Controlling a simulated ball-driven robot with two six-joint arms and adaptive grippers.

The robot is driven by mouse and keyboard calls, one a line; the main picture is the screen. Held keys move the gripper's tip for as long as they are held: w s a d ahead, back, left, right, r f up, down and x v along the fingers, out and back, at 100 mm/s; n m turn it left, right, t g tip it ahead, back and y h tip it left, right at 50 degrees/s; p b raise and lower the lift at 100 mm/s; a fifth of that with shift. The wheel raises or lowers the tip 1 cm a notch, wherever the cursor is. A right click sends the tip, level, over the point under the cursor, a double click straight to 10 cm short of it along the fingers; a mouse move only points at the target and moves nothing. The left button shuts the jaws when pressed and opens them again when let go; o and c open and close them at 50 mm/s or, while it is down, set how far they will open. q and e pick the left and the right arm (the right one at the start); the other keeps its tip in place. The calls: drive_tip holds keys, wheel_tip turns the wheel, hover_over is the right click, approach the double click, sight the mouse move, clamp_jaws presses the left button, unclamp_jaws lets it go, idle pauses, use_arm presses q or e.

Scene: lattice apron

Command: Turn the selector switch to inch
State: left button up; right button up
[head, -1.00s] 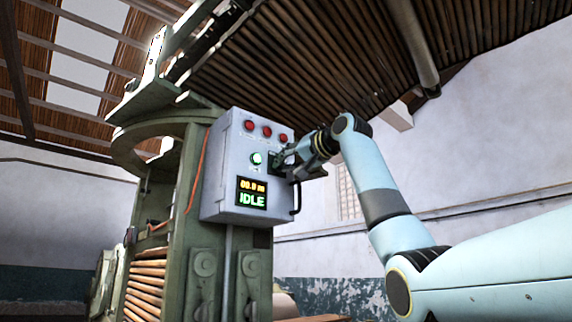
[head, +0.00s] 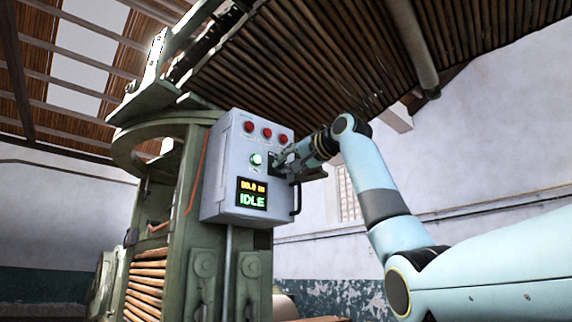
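A grey control box (head: 222,172) is mounted on the green machine. Its front has a row of red lamps or buttons (head: 266,133), a pale button with a green surround (head: 256,159) and a display (head: 251,194) reading IDLE in green under an orange line. My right gripper (head: 281,160) reaches in from the right, with its fingertips at the dark plate (head: 273,158) right of the pale button. The selector switch is not clearly seen; the fingers cover that spot. I cannot tell whether they are closed on it. My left gripper is not in view.
A black handle (head: 296,198) stands out at the box's lower right edge. The green machine frame (head: 200,225) with an orange cable (head: 197,172) is below and left. A dark slatted lattice (head: 310,70) slopes overhead. Open space lies right of the box, below my arm.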

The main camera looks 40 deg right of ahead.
drive_tip(key=o, duration=0.4)
drive_tip(key=s, duration=0.8)
drive_tip(key=s+d, duration=0.1)
drive_tip(key=s, duration=0.3)
